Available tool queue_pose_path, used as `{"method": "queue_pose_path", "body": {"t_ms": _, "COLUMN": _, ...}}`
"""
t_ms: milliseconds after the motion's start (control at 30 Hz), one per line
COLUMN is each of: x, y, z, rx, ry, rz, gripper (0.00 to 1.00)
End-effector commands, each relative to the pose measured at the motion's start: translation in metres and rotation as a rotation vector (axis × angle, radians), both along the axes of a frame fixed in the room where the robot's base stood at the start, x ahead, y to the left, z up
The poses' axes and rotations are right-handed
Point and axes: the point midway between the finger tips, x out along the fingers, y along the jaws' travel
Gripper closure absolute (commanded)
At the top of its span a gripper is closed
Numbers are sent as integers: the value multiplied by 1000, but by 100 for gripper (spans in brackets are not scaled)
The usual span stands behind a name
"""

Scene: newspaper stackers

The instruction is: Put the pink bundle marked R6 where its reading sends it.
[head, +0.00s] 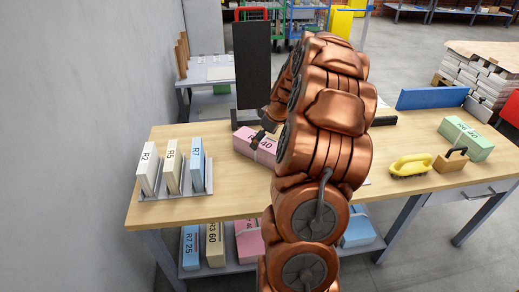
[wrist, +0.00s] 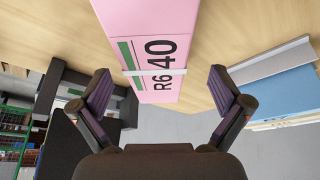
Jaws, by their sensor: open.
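The pink bundle (head: 243,139) lies on the wooden table, partly hidden behind my arm in the head view. In the wrist view the pink bundle (wrist: 125,20) shows the print R6 and 40, a green stripe and a pale strap. My gripper (wrist: 162,92) is open, with its two fingers apart on either side of the bundle's near end; the bundle is not gripped. In the head view my gripper (head: 262,133) is small and dark beside the bundle, mostly hidden by my arm.
A tall dark panel (head: 251,65) stands behind. A lower shelf (head: 226,267) holds several bundles. The wall closes the left.

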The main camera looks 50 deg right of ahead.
Motion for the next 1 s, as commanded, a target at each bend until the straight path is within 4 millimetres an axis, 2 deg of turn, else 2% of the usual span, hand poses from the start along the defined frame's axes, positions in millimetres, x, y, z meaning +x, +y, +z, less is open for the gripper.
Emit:
{"method": "queue_pose_path", "body": {"t_ms": 167, "x": 4, "y": 0, "z": -8, "rx": 1, "ry": 0, "rz": 0, "gripper": 0}}
{"method": "queue_pose_path", "body": {"t_ms": 500, "x": 22, "y": -3, "z": -45, "rx": 3, "ry": 2, "rz": 2, "gripper": 0}}
{"method": "queue_pose_path", "body": {"t_ms": 767, "x": 24, "y": -2, "z": -48, "rx": 0, "ry": 0, "rz": 2, "gripper": 0}}
{"method": "queue_pose_path", "body": {"t_ms": 833, "x": 24, "y": -2, "z": -48, "rx": 0, "ry": 0, "rz": 2, "gripper": 4}}
{"method": "queue_pose_path", "body": {"t_ms": 1000, "x": 24, "y": -2, "z": -48, "rx": 1, "ry": 0, "rz": 3, "gripper": 22}}
